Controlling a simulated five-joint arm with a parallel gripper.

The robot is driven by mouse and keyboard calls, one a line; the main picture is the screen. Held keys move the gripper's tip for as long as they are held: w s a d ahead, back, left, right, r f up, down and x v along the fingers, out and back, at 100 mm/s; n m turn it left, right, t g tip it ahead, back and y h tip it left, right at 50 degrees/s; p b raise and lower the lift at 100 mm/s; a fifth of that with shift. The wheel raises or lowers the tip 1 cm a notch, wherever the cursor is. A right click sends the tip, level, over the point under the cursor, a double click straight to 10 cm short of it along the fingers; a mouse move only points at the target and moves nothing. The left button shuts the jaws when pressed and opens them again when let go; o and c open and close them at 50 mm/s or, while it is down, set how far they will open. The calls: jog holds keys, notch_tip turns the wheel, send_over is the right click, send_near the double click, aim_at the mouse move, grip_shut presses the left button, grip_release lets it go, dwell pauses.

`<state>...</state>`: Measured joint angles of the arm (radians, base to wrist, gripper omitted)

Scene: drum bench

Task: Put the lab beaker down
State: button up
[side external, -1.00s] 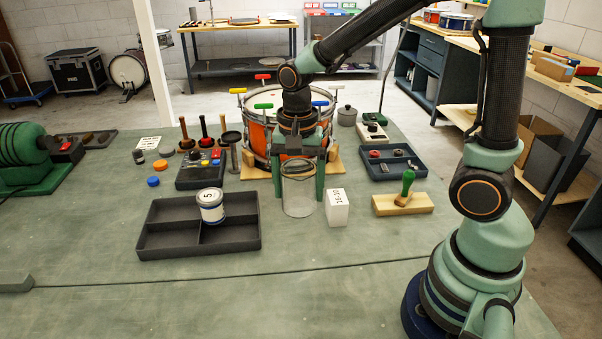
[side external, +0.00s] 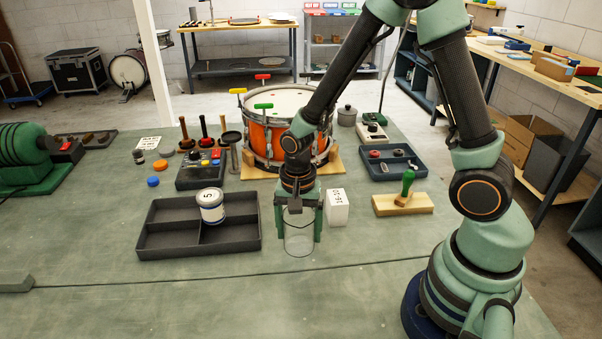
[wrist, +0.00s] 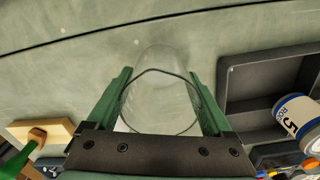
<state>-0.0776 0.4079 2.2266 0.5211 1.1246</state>
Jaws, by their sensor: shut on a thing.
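The lab beaker (side external: 299,238) is a clear glass cylinder, upright between the green fingers of my gripper (side external: 299,226) in the side view. My gripper points down and is shut on the beaker, one finger on each side. In the wrist view the beaker (wrist: 160,103) shows its dark rim between the two fingers (wrist: 165,100). The beaker's base is at or very near the green bench top; I cannot tell whether it touches.
A dark divided tray (side external: 160,247) holding a labelled jar (side external: 211,206) stands to the left. A white box (side external: 337,208) is close on the right, with a wooden block (side external: 403,206) beyond. An orange drum (side external: 262,140) stands behind. The bench in front is clear.

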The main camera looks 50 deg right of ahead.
jog(key=o, duration=1.2)
jog(key=shift+f, duration=0.1)
jog(key=shift+s+d+r+n+t, duration=0.4)
jog(key=shift+s+r+n+t, duration=0.45)
jog(key=shift+r+n, duration=2.05)
jog(key=shift+s+d+r+n+t, duration=0.55)
jog(key=shift+r+n+t, duration=0.55)
jog(key=shift+r, duration=3.6)
jog(key=shift+s+d+r+n+t, duration=0.3)
jog(key=shift+s+r+n+t, duration=0.55)
jog(key=shift+r+n, duration=2.05)
jog(key=shift+w+r+m, duration=0.1)
jog(key=shift+r+m, duration=0.8)
